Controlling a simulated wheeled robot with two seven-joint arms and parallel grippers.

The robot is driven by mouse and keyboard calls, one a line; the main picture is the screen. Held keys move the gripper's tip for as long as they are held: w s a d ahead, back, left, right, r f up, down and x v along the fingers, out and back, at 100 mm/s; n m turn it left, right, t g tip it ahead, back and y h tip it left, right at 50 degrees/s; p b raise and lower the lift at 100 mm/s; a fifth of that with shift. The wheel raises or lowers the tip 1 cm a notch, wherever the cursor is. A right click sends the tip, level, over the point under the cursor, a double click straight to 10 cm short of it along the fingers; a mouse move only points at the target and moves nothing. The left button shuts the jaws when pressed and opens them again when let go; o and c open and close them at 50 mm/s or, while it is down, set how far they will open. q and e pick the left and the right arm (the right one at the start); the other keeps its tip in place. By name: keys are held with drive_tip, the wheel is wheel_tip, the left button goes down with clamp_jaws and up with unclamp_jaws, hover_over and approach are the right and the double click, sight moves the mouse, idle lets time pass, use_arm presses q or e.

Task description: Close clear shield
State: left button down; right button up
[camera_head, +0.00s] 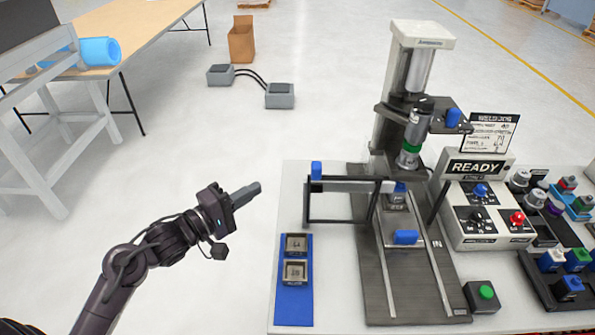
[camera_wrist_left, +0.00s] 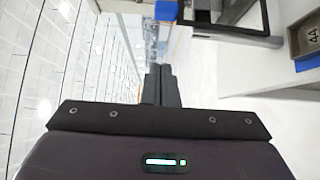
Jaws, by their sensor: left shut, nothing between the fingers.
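The clear shield (camera_head: 309,203) is a dark-framed panel with a light top bar, standing out to the left of the press (camera_head: 411,70). It has a blue handle (camera_head: 316,171) at its left end. The press fixture with a blue block (camera_head: 405,237) is exposed on the rails. My left gripper (camera_head: 251,191) is shut and empty, in the air left of the shield and apart from it. The left wrist view shows its closed fingers (camera_wrist_left: 161,85), with the shield frame (camera_wrist_left: 232,25) and blue handle (camera_wrist_left: 166,11) beyond. My right gripper is not in view.
Two small parts sit on a blue mat (camera_head: 293,316) at the table's left front. A READY control box (camera_head: 476,200), a green button (camera_head: 486,292) and trays of coloured switches (camera_head: 570,290) stand to the right. Open floor lies left of the table.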

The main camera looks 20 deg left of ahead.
use_arm(q)
drive_tip(key=s+d+p+x, duration=0.1)
drive_tip(key=p+x, duration=0.3)
drive_tip(key=x, duration=0.7)
drive_tip(key=shift+d, duration=0.8)
drive_tip(key=shift+w+f, duration=0.1)
drive_tip(key=shift+f, duration=0.05)
